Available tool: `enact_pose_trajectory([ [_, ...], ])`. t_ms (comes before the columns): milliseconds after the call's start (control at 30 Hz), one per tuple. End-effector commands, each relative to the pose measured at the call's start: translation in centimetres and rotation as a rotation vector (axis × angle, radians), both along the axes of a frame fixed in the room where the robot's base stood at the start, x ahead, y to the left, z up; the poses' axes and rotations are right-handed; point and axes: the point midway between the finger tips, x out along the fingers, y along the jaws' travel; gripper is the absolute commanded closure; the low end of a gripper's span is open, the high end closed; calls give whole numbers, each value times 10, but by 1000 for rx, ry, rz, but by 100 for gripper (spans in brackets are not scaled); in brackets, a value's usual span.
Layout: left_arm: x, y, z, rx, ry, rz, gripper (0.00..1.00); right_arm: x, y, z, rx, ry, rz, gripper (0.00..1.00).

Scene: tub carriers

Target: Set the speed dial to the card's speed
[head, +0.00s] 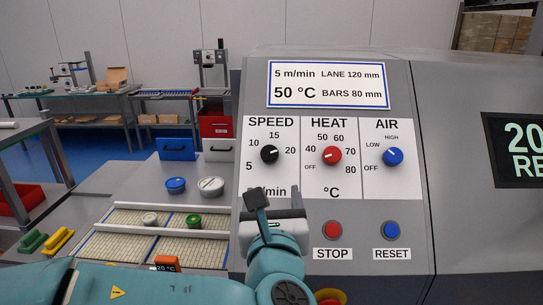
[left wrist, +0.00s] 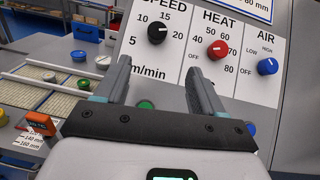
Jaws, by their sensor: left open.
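The speed dial (head: 269,154) is a black knob on a white panel marked 5, 10, 15 and 20 m/min. Its white mark seems to point right, toward 20. It also shows in the left wrist view (left wrist: 157,34). The card (head: 328,84) above the dials has a blue border and reads 5 m/min, lane 120 mm, 50 °C, bars 80 mm. My left gripper (head: 277,200) is open and empty below the speed dial, apart from it. In the left wrist view its fingers (left wrist: 157,70) are spread, with the dial beyond them. My right gripper is out of view.
The red heat knob (head: 332,155) and blue air knob (head: 393,156) sit to the right. Below are the red stop button (head: 332,230) and blue reset button (head: 392,230). A conveyor with white rails (head: 160,222) and colored tubs lies left.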

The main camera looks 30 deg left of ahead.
Motion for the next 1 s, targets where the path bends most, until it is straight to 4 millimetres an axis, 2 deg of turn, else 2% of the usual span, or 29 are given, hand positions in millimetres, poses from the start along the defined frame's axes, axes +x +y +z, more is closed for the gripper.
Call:
enact_pose_trajectory([
  [600,107,76,2,-1,5,4,31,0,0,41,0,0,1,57],
  [800,124,87,0,-1,3,2,31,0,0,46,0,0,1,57],
  [1000,127,89,-1,-2,3,1,31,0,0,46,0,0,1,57],
])
